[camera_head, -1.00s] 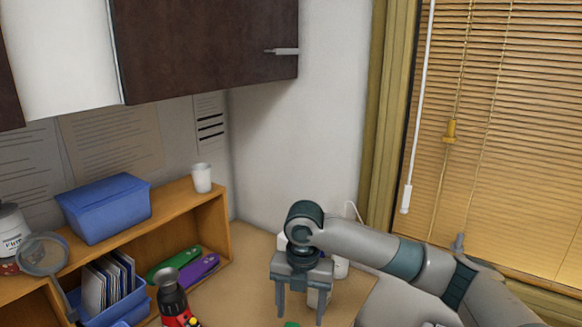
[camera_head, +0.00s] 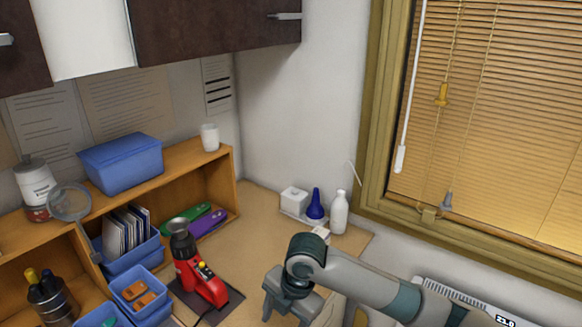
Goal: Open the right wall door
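The right wall door (camera_head: 205,27) is the dark brown cabinet door at the top of the view, shut, with a metal handle (camera_head: 285,16) near its lower right corner. My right gripper (camera_head: 288,316) is low in the view, well below the door and apart from it. It points down over the desk, its fingers partly cut off by the bottom edge. The fingers stand apart and I see nothing between them. My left gripper is not in view.
A wooden shelf (camera_head: 232,190) with a blue box (camera_head: 121,163) and a white cup (camera_head: 210,137) stands below the cabinet. A red heat tool (camera_head: 201,284) stands on the desk. White and blue bottles (camera_head: 339,212) are at the back. Space before the door is clear.

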